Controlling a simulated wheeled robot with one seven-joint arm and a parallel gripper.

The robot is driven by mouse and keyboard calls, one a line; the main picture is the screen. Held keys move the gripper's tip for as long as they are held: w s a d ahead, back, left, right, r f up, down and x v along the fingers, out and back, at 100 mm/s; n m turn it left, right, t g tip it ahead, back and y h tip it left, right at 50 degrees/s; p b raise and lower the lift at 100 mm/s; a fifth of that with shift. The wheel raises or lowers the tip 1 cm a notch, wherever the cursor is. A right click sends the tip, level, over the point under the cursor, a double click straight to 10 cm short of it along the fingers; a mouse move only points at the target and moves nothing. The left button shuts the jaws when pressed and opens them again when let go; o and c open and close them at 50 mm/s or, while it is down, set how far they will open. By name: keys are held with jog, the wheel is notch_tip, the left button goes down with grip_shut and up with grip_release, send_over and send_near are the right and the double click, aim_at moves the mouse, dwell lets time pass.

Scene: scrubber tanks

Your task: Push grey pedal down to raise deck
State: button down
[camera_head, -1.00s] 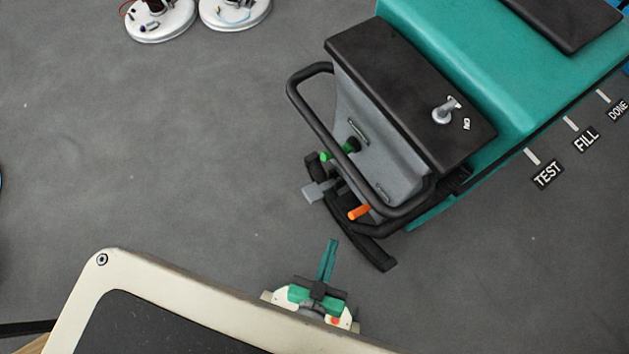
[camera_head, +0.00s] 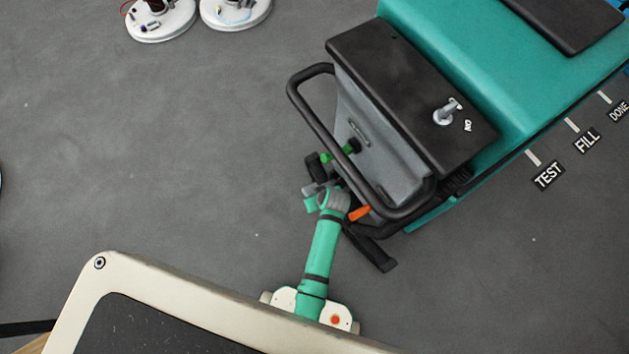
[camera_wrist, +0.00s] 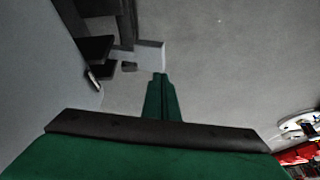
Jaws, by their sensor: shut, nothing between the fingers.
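The grey pedal (camera_head: 313,189) sticks out at the rear of the teal scrubber (camera_head: 480,60), low beside the black bumper bar. In the head view my arm partly covers it. In the wrist view the light grey pedal (camera_wrist: 150,53) lies just beyond the tips of my gripper (camera_wrist: 158,76). The green fingers are shut together with nothing between them. Whether the fingertips touch the pedal cannot be told. A green pedal or knob (camera_head: 338,153) is above it, and an orange one (camera_head: 359,213) is to the right.
The black handle loop (camera_head: 325,130) overhangs the pedals. The black bumper bar (camera_head: 375,252) runs low below them. Two round white bases (camera_head: 160,20) stand at the upper left. The floor to the left is clear.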

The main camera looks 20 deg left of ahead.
jog(key=w, duration=0.1)
jog(key=w+n+g, duration=0.1)
jog(key=w+d+n, duration=0.1)
jog(key=shift+w+d+r+g, duration=0.1)
jog(key=shift+w+r+g, duration=0.2)
jog(key=shift+w+g, duration=0.1)
jog(key=shift+f, duration=0.1)
send_near(312, 192)
jog(key=x, duration=0.5)
jog(key=shift+f, duration=0.4)
jog(key=shift+w+d, duration=0.1)
